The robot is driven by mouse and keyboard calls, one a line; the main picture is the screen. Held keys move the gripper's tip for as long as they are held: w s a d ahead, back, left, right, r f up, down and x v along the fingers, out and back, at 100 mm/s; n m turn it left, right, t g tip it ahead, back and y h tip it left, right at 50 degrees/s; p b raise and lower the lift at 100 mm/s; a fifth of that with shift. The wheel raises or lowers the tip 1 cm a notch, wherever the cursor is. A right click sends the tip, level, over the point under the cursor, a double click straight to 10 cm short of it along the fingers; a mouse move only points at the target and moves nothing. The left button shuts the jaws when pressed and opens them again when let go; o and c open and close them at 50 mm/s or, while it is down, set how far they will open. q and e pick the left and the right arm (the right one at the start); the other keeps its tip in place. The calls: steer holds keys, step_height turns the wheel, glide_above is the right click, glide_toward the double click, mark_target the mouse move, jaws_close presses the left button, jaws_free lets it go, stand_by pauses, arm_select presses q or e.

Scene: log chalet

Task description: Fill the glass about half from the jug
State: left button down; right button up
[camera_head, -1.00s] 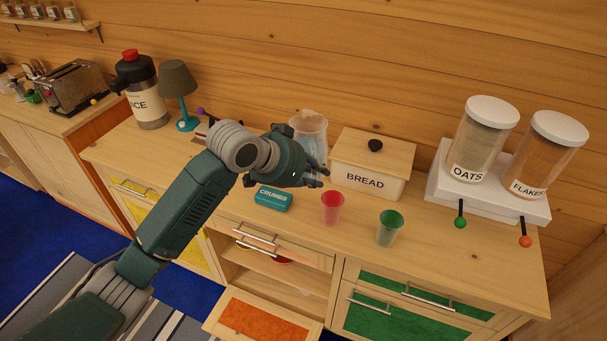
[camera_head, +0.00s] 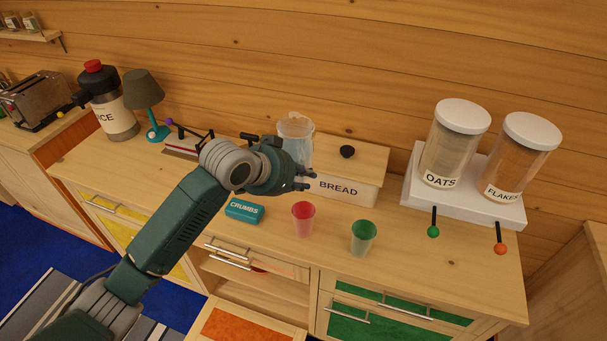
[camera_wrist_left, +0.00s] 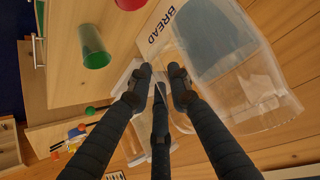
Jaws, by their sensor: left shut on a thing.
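The clear jug (camera_head: 296,128) is partly behind my left gripper (camera_head: 303,180) in the head view. In the left wrist view the jug (camera_wrist_left: 265,95) shows large, with a grey-blue fill inside. My left gripper (camera_wrist_left: 160,82) is shut on the jug; the exact grip spot is unclear. Its base is hidden, so I cannot tell whether it touches the counter. A red glass (camera_head: 303,220) and a green glass (camera_head: 363,239) stand upright on the counter, in front of the bread box, apart from the gripper. The green glass (camera_wrist_left: 92,48) also shows in the wrist view. My right gripper is out of view.
The bread box (camera_head: 355,188) stands close beside the jug. A blue crumbs tin (camera_head: 244,211) lies left of the red glass. The oats dispenser (camera_head: 455,145) and flakes dispenser (camera_head: 521,158) stand right. The counter (camera_head: 440,290) is clear around the green glass.

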arm_select(q)
steer(key=shift+w+a+f+t, duration=0.2)
steer(key=shift+a+f+t, duration=0.05)
steer(key=shift+f+t, duration=0.15)
steer(key=shift+w+f+m, duration=0.3)
steer(key=shift+f, duration=0.25)
steer(key=shift+w+a+f+t+y, duration=0.15)
steer(key=shift+f+t, duration=0.1)
steer(key=shift+f, duration=0.35)
steer(key=shift+w+a+f+t+y, duration=0.15)
steer(key=shift+f+t, duration=0.1)
steer(key=shift+f, duration=0.3)
steer(key=shift+w+f+m+t, duration=0.7)
steer(key=shift+w+f+t, duration=0.15)
steer(key=shift+f, duration=0.95)
steer(key=m+t+b, duration=0.2)
steer(key=t+b, duration=0.1)
steer(key=b, duration=0.6)
glide_above(294, 206)
steer(key=shift+y, duration=0.4)
steer(key=shift+f, duration=2.35)
steer(key=shift+r+p, duration=0.15)
steer(key=shift+p, duration=0.15)
